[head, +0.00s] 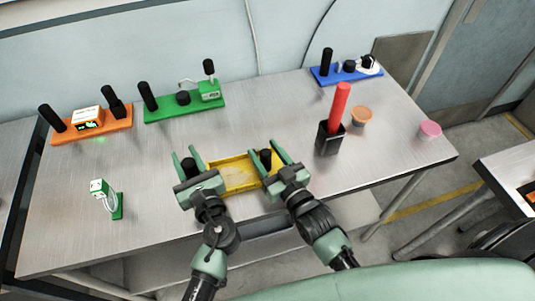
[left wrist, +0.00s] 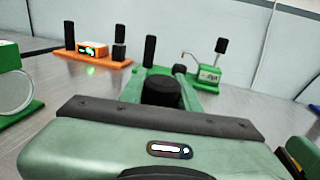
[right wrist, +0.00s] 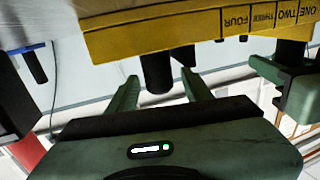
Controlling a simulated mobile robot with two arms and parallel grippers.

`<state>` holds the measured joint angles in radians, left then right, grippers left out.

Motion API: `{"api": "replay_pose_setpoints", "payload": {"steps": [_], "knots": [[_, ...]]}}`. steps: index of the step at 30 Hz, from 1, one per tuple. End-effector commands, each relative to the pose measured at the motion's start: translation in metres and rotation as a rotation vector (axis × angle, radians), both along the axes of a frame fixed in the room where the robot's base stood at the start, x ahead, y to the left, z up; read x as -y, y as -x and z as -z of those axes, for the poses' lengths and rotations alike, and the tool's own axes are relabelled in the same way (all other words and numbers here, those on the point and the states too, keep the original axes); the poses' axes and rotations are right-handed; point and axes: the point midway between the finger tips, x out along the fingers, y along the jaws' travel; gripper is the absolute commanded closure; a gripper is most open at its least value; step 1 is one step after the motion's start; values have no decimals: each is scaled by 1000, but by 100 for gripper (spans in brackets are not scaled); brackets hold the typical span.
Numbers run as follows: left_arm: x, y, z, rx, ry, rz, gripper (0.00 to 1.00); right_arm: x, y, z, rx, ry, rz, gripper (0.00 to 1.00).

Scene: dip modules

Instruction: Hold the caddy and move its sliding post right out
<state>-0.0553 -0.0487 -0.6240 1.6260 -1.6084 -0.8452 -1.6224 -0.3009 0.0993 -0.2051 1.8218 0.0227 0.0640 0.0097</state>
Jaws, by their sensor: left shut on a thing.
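The yellow caddy (head: 235,173) lies near the table's front edge, with a black post at each end. In the right wrist view its side (right wrist: 180,38) shows number words along a scale. My left gripper (head: 186,157) is shut on the left post (head: 189,166); this post also shows in the left wrist view (left wrist: 160,92). My right gripper (head: 263,153) has its fingers on either side of the right post (head: 266,158). In the right wrist view this post (right wrist: 156,74) stands between the spread fingers with gaps on both sides. The gripper bodies hide the caddy's ends.
Orange (head: 95,127), green (head: 185,106) and blue (head: 345,74) modules stand along the back. A black holder with a red stick (head: 338,107) stands right of the caddy, near orange (head: 362,114) and pink (head: 430,129) pots. A small green-and-white device (head: 103,196) stands at left.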

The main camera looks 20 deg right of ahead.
Motion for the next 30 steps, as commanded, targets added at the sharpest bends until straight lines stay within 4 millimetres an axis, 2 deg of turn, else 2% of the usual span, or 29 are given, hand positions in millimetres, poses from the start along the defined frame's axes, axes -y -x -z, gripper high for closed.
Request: {"api": "replay_pose_setpoints", "payload": {"steps": [5, 18, 24, 30], "knots": [[0, 0, 1, -1, -1, 1, 100, 3, 15, 1, -2, 0, 0, 50], [1, 0, 1, -1, -1, 2, 100, 23, 99, 1, -3, 1, 0, 50], [1, 0, 1, -1, 0, 2, 100, 27, 115, 0, 0, 0, 0, 50], [1, 0, 1, -1, 0, 2, 100, 27, 117, 0, 1, 0, 0, 50]]}}
